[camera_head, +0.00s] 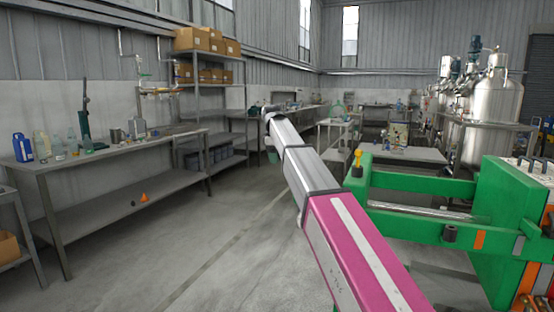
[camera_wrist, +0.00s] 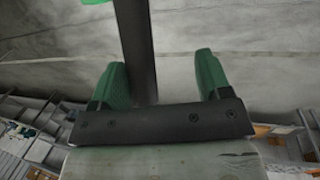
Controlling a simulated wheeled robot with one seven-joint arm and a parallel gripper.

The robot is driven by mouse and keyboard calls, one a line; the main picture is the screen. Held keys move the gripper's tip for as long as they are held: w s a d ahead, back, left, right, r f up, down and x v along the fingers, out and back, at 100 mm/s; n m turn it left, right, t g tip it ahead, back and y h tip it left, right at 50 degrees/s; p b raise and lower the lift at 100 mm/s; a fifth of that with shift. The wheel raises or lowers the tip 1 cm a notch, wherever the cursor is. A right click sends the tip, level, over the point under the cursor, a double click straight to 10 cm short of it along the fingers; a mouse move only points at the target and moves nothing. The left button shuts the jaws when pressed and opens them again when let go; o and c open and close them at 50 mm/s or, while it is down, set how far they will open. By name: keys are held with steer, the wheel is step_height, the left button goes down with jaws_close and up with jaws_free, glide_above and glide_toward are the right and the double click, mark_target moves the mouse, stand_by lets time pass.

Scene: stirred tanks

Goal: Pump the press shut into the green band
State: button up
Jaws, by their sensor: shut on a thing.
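The bar runs from between the fingers to the top edge and lies close to the left finger. It looks like a pump lever, but its far end is out of view. The green press (camera_head: 505,215) stands at the right in the head view, with a green side beam (camera_head: 415,223) and a shiny rod (camera_head: 425,210). My gripper does not show clearly in the head view. I cannot make out a gauge or its green band.
A long grey bench (camera_head: 95,160) with bottles stands at the left. A shelf rack (camera_head: 212,120) with boxes is behind it. Steel tanks (camera_head: 490,110) stand at the back right. The floor (camera_head: 220,250) between bench and press is clear.

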steer(key=s+d+r, duration=0.3)
steer(key=r, duration=0.6)
steer(key=shift+s+r, duration=0.3)
stand_by(0.7)
stand_by(0.4)
